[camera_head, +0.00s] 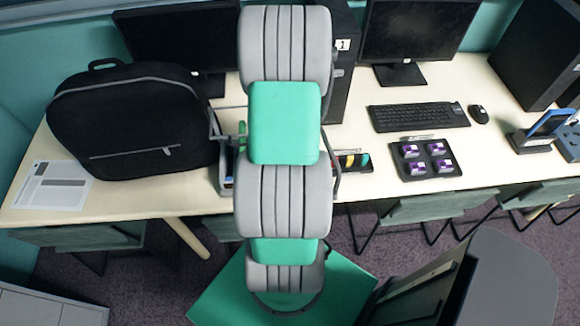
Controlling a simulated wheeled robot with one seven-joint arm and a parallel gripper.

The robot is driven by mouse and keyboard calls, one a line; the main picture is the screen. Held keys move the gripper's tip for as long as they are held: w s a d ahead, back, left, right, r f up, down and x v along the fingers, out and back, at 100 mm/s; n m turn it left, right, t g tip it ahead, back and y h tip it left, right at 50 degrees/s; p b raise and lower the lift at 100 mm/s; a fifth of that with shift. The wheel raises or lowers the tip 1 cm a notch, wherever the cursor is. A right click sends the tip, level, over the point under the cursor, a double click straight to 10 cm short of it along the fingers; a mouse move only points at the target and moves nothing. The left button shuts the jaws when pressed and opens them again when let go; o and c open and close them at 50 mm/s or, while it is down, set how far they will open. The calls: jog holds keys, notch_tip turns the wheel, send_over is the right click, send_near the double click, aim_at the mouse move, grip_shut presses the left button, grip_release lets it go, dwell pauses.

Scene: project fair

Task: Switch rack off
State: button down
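No thing in view is clearly marked as a rack with a power switch. A black tower case (343,75) with a white "1" label stands upright at the back of the table, partly hidden behind my arm. A black tray (427,174) with several purple-and-white blocks lies flat near the table's front edge, right of my arm. A blue-grey box like a power strip (568,143) is cut off at the right edge.
The pale table (350,215) carries a black backpack (133,125), a paper sheet (52,187), two monitors, a keyboard (418,116), a mouse (478,114) and a phone on a stand (545,128). A large black case (540,55) stands at the back right. Chairs stand in front.

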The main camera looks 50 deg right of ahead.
jog(key=shift+f+b, duration=0.7)
jog(key=shift+f, duration=0.25)
dwell(0.7)
jog(key=shift+r, duration=0.1)
jog(key=shift+r+p, duration=2.65)
jog(key=shift+r, duration=0.8)
